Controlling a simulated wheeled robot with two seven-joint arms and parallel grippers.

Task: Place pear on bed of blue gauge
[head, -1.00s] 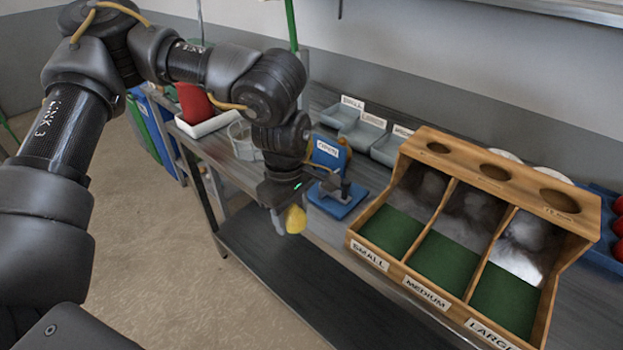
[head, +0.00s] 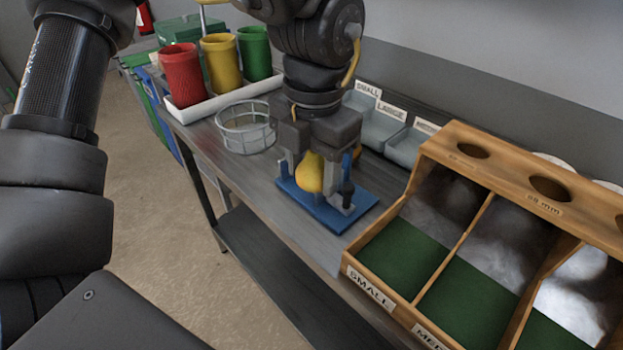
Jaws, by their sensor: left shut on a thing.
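A yellow pear (head: 309,173) hangs between the fingers of my left gripper (head: 318,182), which is shut on it. The pear is over the blue gauge (head: 335,213), a flat blue plate on the table with upright parts behind. The arm and gripper hide most of the gauge's upright part. I cannot tell whether the pear touches the bed. My right gripper is not in view.
A wooden sorting box (head: 446,238) with green-floored compartments stands close on the right. A round wire basket (head: 246,128) is at left, by a white tray (head: 196,112) holding red, yellow and green cups. Grey bins (head: 407,146) stand behind.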

